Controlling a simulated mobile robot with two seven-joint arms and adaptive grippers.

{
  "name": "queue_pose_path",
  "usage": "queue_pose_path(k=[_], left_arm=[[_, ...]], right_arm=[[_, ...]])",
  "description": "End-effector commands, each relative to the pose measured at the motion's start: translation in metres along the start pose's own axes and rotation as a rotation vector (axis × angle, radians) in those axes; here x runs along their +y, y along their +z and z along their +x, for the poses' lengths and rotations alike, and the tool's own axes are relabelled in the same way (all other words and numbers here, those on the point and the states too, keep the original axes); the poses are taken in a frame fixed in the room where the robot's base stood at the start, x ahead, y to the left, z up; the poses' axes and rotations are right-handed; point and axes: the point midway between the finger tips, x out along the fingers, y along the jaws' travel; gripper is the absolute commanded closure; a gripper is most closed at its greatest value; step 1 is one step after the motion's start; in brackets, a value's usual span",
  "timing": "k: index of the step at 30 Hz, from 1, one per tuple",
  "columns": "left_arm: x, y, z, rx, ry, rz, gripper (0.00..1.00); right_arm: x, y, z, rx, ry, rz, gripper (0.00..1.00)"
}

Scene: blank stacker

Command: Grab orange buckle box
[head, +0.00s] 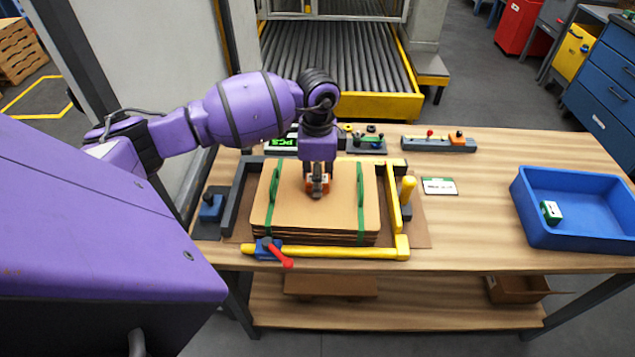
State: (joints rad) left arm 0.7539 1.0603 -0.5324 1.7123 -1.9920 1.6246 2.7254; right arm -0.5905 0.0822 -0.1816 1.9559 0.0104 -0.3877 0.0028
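A small orange box (326,184), which looks like the orange buckle box, is at the top of the cardboard stack (345,208). My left gripper (317,188) points down from above, with its dark fingers at the box and covering part of it. I cannot tell whether the fingers are closed on the box, or whether it rests on the cardboard or is slightly above it. Green straps (361,200) run over the stack on both sides. My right gripper is not in view.
Yellow rails (330,252) and a dark side guide frame the stack. A red-handled clamp (280,256) sits at its front left. A blue bin (585,235) holding a green-white box (551,212) stands at right. The table between card (439,186) and bin is clear.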

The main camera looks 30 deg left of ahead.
Motion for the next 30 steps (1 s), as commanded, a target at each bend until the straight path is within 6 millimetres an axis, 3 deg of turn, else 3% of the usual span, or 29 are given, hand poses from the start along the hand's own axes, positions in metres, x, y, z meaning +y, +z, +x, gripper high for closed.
queue_pose_path(k=[1,7,20,25,30], left_arm=[[0.000,0.000,0.000,0.000,0.000,0.000,0.73],[0.000,0.000,0.000,0.000,0.000,0.000,0.99],[-0.001,0.000,-0.012,0.001,-0.004,0.000,1.00],[-0.001,0.000,-0.035,0.002,-0.004,-0.001,1.00],[0.007,0.030,-0.067,-0.003,-0.007,-0.002,1.00]], right_arm=[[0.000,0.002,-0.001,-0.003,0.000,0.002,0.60],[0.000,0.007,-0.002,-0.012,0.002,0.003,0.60],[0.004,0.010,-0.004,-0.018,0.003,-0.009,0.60],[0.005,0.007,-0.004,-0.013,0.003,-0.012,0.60],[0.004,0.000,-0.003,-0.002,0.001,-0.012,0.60]])
